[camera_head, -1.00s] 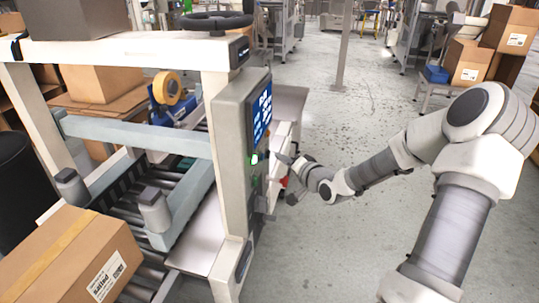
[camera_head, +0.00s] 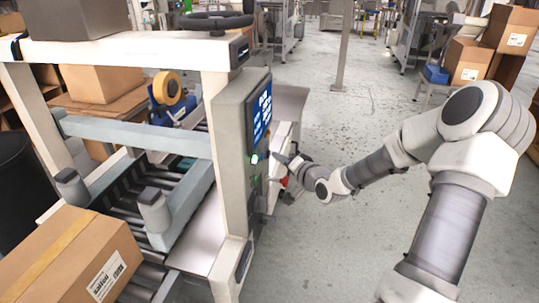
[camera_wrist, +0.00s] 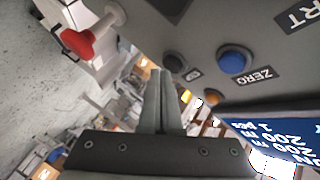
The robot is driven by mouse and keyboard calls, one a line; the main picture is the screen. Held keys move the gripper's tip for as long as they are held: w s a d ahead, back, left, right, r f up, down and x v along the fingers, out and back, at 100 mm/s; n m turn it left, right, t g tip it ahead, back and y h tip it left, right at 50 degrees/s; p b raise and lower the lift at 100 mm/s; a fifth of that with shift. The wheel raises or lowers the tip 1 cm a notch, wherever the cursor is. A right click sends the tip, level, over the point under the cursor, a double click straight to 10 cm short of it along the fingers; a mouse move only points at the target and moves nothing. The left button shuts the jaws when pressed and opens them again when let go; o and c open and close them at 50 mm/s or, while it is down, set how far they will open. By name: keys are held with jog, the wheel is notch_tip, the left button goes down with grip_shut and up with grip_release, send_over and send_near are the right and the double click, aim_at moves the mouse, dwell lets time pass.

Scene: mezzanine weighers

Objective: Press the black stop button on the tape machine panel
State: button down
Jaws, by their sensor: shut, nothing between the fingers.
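The tape machine panel (camera_head: 232,130) is a grey upright box with a blue screen (camera_head: 262,112), seen nearly edge-on in the head view. In the wrist view a black round button (camera_wrist: 174,62) sits on the dark panel face, beside a small label, with a blue button (camera_wrist: 232,60) to its right near the word ZERO. My gripper (camera_wrist: 158,74) is shut and empty, its fingertips just left of and slightly below the black button in the picture. I cannot tell whether they touch the panel. In the head view my gripper (camera_head: 280,158) is close to the panel's right side.
An amber button (camera_wrist: 212,97) is below the blue one. A red knob (camera_wrist: 78,42) on a white part stands left of my fingers. A carton (camera_head: 70,255) lies on the roller conveyor (camera_head: 150,180). Open floor (camera_head: 340,240) lies right of the machine.

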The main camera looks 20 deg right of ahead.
jog(key=shift+w+a, duration=0.25)
jog(key=shift+a, duration=0.15)
dwell(0.7)
jog(key=shift+s+d, duration=0.1)
jog(key=shift+d, duration=0.05)
jog(key=shift+s+d+p, duration=0.35)
jog(key=shift+s+d, duration=0.05)
jog(key=shift+d, duration=0.15)
jog(key=shift+s+d+p, duration=0.6)
jog(key=shift+s+d, duration=0.1)
jog(key=shift+d, duration=0.35)
jog(key=shift+s+d+p, duration=0.6)
jog(key=shift+s+d, duration=0.1)
jog(key=shift+d, duration=0.35)
